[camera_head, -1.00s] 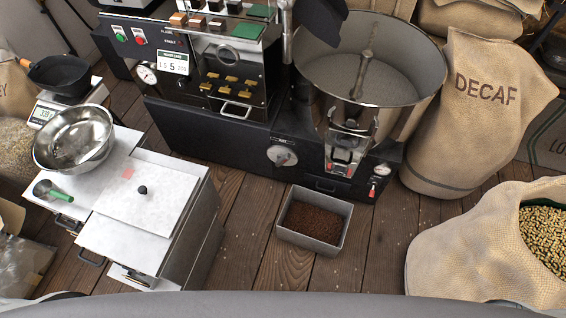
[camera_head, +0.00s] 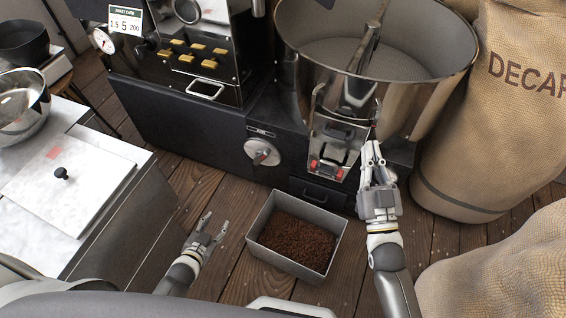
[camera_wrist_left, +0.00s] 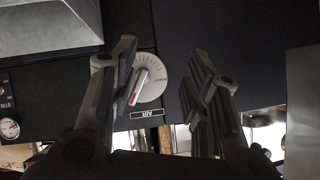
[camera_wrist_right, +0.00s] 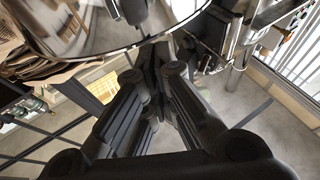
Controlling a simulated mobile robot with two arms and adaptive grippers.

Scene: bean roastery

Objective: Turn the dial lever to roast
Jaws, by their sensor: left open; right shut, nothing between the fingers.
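The dial (camera_head: 262,152) is a round pale metal disc with a lever across it, on the dark front of the roaster in the head view. It also shows in the left wrist view (camera_wrist_left: 149,80), between my left fingers, with a red mark on its lever and an upside-down label reading AIR beside it. My left gripper (camera_head: 213,226) is open and empty, below and left of the dial, apart from it. My right gripper (camera_head: 372,150) is shut and empty, beside the steel cooling drum at the right of the chute. The dial's scale markings are too small to read.
A metal bin of ground brown material (camera_head: 252,236) sits on the floor below the dial. The steel drum (camera_head: 425,95) and chute (camera_head: 335,145) stand right of the dial. A white-topped cabinet (camera_head: 115,160) is at left. Burlap sacks (camera_head: 465,150) stand at right.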

